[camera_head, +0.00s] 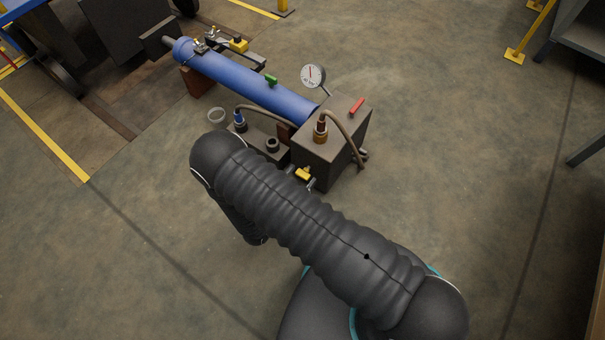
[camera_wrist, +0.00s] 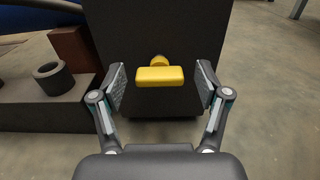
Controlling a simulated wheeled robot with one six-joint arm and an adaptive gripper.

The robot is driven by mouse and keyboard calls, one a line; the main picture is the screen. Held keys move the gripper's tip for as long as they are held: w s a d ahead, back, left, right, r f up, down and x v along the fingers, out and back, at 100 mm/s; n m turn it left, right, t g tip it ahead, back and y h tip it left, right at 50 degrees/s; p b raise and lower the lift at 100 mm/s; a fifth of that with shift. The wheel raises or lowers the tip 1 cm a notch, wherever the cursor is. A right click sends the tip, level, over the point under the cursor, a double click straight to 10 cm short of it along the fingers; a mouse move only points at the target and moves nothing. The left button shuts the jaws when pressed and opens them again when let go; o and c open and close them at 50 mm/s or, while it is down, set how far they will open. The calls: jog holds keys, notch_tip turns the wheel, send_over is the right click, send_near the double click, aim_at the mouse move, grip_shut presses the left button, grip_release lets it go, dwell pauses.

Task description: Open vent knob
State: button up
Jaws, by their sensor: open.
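The vent knob is a yellow T-shaped handle (camera_wrist: 160,77) on the dark face of a box-shaped block (camera_wrist: 150,30). In the wrist view its crossbar lies level between my gripper's (camera_wrist: 160,84) two open fingers, with a gap on each side. In the head view the yellow knob (camera_head: 303,174) shows at the lower front of the block (camera_head: 325,160), just beyond my arm. The gripper fingertips (camera_head: 311,183) show only as small parts beside the knob there; my arm hides the rest.
A gauge (camera_head: 313,76) and red lever (camera_head: 357,107) stand above the block. A hose (camera_head: 350,135) curves down its side. Open floor (camera_head: 470,200) lies to the right.

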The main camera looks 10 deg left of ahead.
jog(key=shift+w+d, duration=0.2)
jog(key=shift+w, duration=0.3)
jog(key=c, duration=1.2)
jog(key=shift+o, duration=0.2)
